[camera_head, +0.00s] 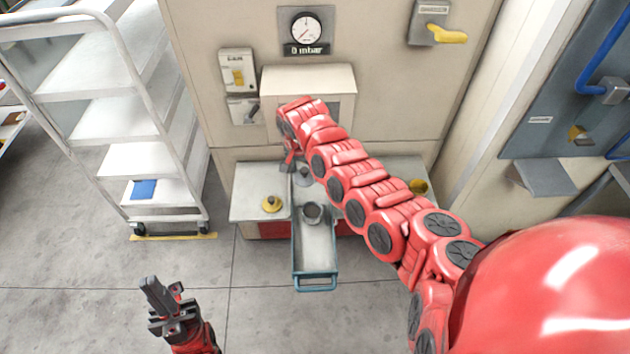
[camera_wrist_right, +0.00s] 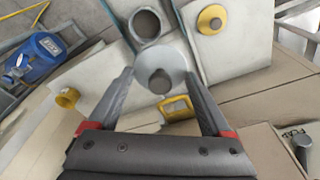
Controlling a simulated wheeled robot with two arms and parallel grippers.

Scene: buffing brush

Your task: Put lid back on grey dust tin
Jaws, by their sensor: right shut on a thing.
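The grey dust tin (camera_head: 313,214) stands with its round mouth open in a long tray (camera_head: 314,255). In the right wrist view the tin (camera_wrist_right: 146,25) shows just beyond the lid, its dark inside visible. The grey lid (camera_head: 303,177), a disc with a knob, is behind the tin; it also shows in the right wrist view (camera_wrist_right: 172,64). My right gripper (camera_head: 291,158) is shut on the lid, its fingertips (camera_wrist_right: 159,76) at opposite edges of the disc. My left gripper (camera_head: 163,298) is away from the table at the lower left; its finger gap is unclear.
A yellow knobbed disc (camera_head: 272,204) lies left of the tray, and a yellow cup (camera_head: 419,187) stands to its right. A machine panel with a gauge (camera_head: 306,28) rises behind. A white shelf cart (camera_head: 95,80) stands at the left. The floor in front is clear.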

